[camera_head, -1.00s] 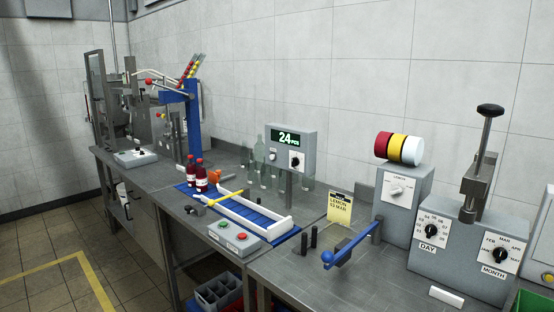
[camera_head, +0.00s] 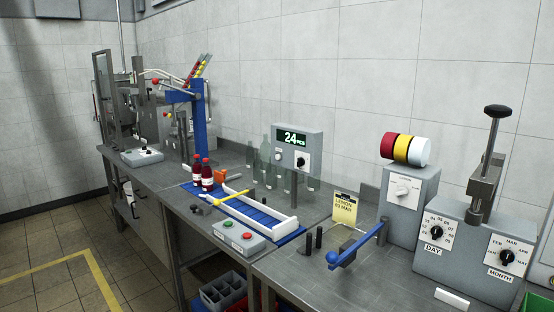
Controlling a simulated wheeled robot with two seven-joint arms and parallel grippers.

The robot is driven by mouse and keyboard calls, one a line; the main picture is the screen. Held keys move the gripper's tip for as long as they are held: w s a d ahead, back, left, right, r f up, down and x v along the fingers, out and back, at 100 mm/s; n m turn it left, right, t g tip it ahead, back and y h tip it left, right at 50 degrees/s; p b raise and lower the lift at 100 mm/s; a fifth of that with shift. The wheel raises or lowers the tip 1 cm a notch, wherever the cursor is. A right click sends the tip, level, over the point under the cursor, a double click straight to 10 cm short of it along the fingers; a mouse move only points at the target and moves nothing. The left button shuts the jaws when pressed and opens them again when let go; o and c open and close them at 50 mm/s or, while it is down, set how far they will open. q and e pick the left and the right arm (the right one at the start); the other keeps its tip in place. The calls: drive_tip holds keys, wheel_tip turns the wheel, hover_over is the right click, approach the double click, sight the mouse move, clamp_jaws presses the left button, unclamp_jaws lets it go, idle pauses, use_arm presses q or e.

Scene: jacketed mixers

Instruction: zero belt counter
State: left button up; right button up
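The belt counter (camera_head: 297,147) is a grey box on a post behind the belt. Its green display reads 24 PCS. Below the display are a small light knob (camera_head: 278,157) on the left and a black rotary knob (camera_head: 301,160) on a white plate on the right. The blue belt (camera_head: 250,210) runs in front of it between white rails. Two dark red bottles (camera_head: 202,173) stand upright at the belt's far left end. Neither of my grippers shows in the view.
A box with red and green buttons (camera_head: 239,237) stands in front of the belt. Clear bottles (camera_head: 265,165) stand behind it. A blue lever (camera_head: 356,246), a yellow card (camera_head: 345,208) and dial boxes (camera_head: 464,250) are to the right. A crate (camera_head: 223,291) is below the bench.

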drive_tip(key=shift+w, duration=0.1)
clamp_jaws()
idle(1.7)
